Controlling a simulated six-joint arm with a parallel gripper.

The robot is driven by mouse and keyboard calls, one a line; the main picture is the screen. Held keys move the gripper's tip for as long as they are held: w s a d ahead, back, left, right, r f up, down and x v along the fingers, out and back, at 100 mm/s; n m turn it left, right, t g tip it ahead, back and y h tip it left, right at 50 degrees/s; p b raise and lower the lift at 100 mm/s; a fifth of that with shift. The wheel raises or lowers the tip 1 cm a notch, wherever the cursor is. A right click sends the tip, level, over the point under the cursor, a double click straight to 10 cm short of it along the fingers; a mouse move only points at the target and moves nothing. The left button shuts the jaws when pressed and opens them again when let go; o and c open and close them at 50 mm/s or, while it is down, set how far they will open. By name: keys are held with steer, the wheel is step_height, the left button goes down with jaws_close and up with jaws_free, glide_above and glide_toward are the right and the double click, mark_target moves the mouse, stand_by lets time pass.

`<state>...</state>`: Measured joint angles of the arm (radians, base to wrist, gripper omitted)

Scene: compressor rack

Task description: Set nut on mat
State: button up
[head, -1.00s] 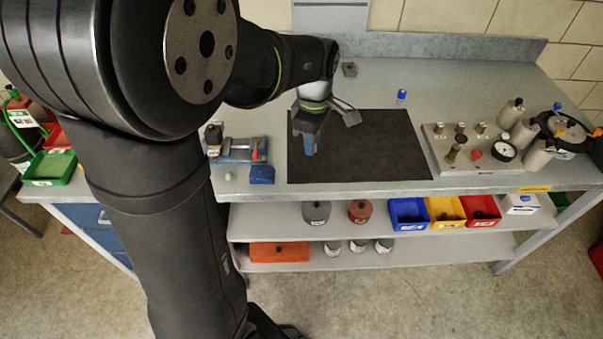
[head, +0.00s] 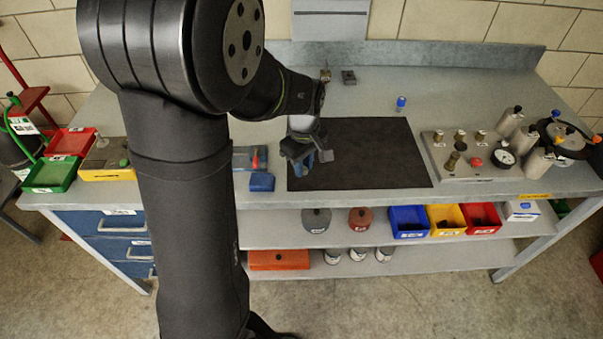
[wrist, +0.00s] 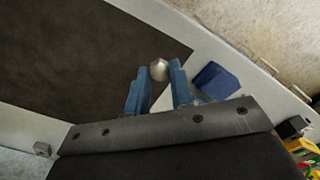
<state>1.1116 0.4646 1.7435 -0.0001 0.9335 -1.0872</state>
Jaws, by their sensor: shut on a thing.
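My gripper (wrist: 160,78) has its blue fingers shut on a small, rounded, silvery nut (wrist: 159,70) at their tips. The dark mat (wrist: 80,60) fills much of the wrist view, to the left of the fingers, and its corner lies close to the nut. In the head view, my gripper (head: 306,162) is over the left part of the mat (head: 375,155). The nut cannot be made out there. I cannot tell how high the nut is above the surface.
A blue block (head: 262,181) lies just left of the mat; it also shows in the wrist view (wrist: 216,80). A gauge panel (head: 470,155) stands to the right. A blue-capped item (head: 401,103) stands behind the mat. The mat's middle and right are clear.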

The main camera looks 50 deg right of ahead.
steer(key=shift+w+f, duration=0.4)
steer(key=shift+f, duration=1.8)
steer(key=shift+f, duration=0.1)
steer(key=o, duration=0.8)
steer(key=shift+f, duration=0.1)
step_height(320, 180, up, 12)
steer(key=shift+r, duration=0.2)
glide_above(301, 182)
steer(key=shift+f, duration=4.25)
